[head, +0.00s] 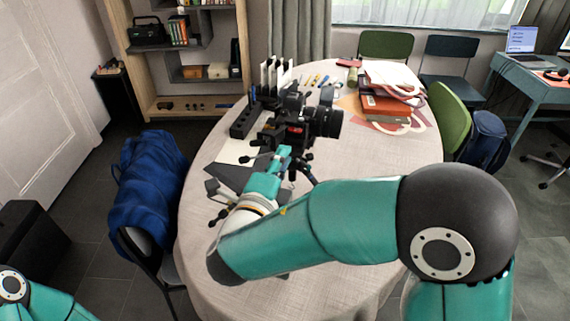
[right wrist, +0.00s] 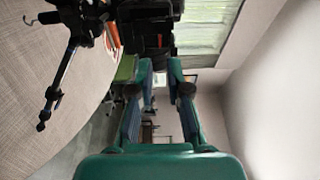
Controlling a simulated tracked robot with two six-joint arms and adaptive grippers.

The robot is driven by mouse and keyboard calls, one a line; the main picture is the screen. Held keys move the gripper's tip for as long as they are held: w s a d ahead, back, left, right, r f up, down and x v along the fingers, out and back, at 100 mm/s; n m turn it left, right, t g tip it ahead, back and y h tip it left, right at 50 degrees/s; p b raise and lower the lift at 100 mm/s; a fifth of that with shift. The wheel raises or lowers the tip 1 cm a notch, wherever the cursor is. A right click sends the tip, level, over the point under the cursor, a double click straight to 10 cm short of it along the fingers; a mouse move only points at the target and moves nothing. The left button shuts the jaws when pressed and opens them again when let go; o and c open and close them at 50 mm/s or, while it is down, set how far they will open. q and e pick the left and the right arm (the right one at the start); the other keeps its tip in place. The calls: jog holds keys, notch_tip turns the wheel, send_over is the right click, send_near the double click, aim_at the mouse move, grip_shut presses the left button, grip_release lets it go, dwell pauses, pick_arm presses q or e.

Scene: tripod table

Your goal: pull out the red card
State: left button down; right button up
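A black camera (head: 325,123) stands on a small tripod on the round table, its lens to the right. A small red patch (head: 295,130) shows on the camera's body; I cannot tell if it is the red card. My right gripper (head: 279,157) is just in front of and below the camera, partly overlapping the tripod in the head view. In the right wrist view its two fingers (right wrist: 160,72) are apart with nothing seen between them. Black parts and a tripod leg (right wrist: 58,85) show at that view's upper left. My left gripper is out of view; only its arm shows.
Red boxes and papers (head: 385,105) lie back right. A chair with a blue jacket (head: 148,185) stands left.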

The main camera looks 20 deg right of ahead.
aim_at(294, 132)
jog(key=x, duration=0.5)
jog(key=shift+w, duration=0.1)
jog(key=shift+p+x, duration=0.5)
jog(key=shift+x, duration=0.85)
jog(key=shift+f, duration=0.1)
grip_shut()
jog(key=shift+s+a, duration=0.45)
jog(key=shift+s, duration=0.15)
jog(key=shift+p+v, duration=0.45)
jog(key=shift+v, duration=1.95)
